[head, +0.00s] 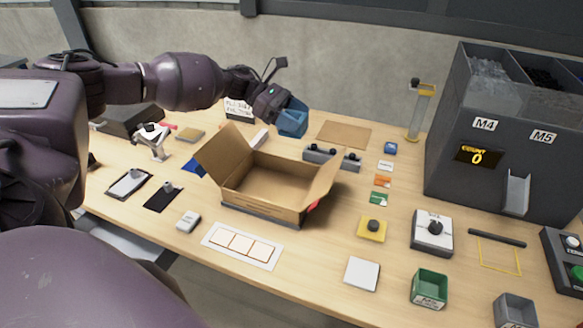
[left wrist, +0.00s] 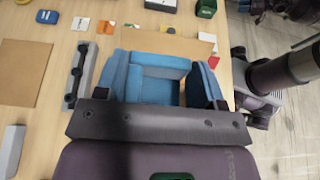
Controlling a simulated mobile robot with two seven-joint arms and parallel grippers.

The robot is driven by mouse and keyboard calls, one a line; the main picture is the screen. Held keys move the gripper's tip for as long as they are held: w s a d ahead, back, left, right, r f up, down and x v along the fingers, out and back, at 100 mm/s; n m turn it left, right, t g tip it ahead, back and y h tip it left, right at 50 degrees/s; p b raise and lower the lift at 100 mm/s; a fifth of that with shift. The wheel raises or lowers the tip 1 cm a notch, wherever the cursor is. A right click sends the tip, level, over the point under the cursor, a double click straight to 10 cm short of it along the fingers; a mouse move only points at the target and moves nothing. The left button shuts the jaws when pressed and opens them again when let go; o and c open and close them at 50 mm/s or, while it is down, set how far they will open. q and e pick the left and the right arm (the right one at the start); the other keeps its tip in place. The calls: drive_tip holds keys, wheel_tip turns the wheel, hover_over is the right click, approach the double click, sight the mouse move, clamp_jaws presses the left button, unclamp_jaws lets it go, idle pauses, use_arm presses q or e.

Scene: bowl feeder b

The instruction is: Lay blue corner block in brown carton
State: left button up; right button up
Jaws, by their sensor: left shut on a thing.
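The blue corner block (head: 293,122) is held above the far part of the table, behind the brown carton. My left gripper (head: 283,112) is shut on it. In the left wrist view the blue corner block (left wrist: 158,78) sits between the bluish fingers of my left gripper (left wrist: 160,88), with its raised walls showing. The brown carton (head: 262,205) stands open on the table, nearer to me than the block, with side flaps spread outward. The visible part of its inside is empty. My right gripper is in neither view.
A grey rail with black knobs (head: 332,158) lies right of the carton's far side. A flat brown board (head: 344,134) lies behind it. A white card with squares (head: 242,246) lies before the carton. A large grey feeder (head: 470,140) stands at right.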

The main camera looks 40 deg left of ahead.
use_arm(q)
wheel_tip(320, 180, down, 14)
drive_tip(key=shift+b, duration=0.4)
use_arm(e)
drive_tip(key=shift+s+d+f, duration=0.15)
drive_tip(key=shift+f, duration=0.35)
use_arm(q)
drive_tip(key=shift+f, duration=0.2)
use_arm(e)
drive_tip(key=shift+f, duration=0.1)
